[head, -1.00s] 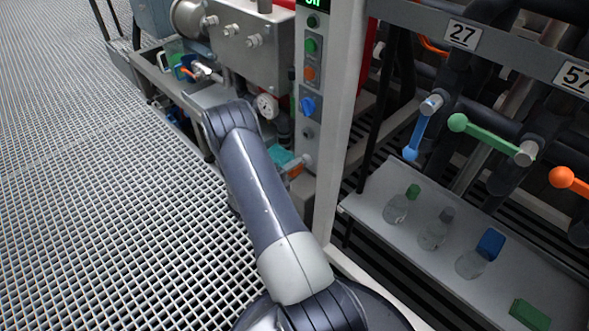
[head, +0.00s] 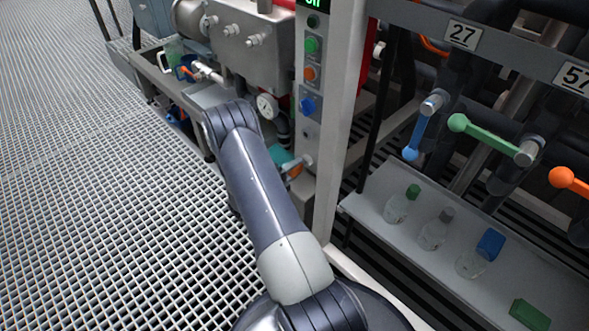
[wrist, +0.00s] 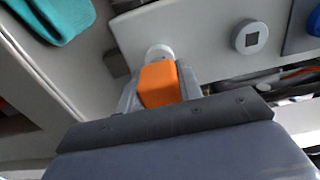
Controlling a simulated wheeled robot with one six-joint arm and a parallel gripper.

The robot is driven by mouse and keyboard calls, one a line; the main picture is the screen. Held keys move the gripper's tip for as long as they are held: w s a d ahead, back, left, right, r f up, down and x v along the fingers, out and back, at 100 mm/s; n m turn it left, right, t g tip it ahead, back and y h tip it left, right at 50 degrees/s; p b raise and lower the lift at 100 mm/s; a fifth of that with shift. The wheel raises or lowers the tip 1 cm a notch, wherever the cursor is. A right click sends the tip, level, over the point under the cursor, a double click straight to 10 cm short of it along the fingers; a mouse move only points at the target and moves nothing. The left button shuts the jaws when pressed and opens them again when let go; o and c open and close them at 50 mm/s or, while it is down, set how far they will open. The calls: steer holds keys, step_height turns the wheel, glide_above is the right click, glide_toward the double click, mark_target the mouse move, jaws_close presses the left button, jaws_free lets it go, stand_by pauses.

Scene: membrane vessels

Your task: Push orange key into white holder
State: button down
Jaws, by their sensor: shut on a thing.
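The orange key (wrist: 158,84) sits between the two grey fingers of my gripper (wrist: 158,90) in the wrist view. My gripper is shut on it. The white round holder (wrist: 158,52) shows just beyond the key, on a pale grey panel. The key's far end lines up with the holder and appears to meet it; whether any of it is inside is hidden. In the head view, a bit of orange (head: 295,171) shows by my gripper at the foot of the control column, mostly hidden behind my arm.
A grey round socket with a square centre (wrist: 249,38) is to the right of the holder on the panel. A blue knob (wrist: 315,22) is at the right edge. A teal cloth-like thing (wrist: 56,16) lies at the upper left. A shelf with bottles (head: 370,207) is at the right.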

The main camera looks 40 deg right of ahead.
steer(key=shift+d, duration=0.55)
steer(key=c, duration=0.9)
jaws_free()
steer(key=a+p, duration=0.2)
steer(key=a, duration=0.8)
steer(key=shift+s+a, duration=0.35)
steer(key=shift+s, duration=0.05)
steer(key=shift+d, duration=0.1)
steer(key=d, duration=0.3)
steer(key=d+b, duration=0.1)
steer(key=d, duration=0.3)
steer(key=w+d+b, duration=0.1)
steer(key=d, duration=0.2)
steer(key=shift+d, duration=0.3)
steer(key=shift+a, duration=0.15)
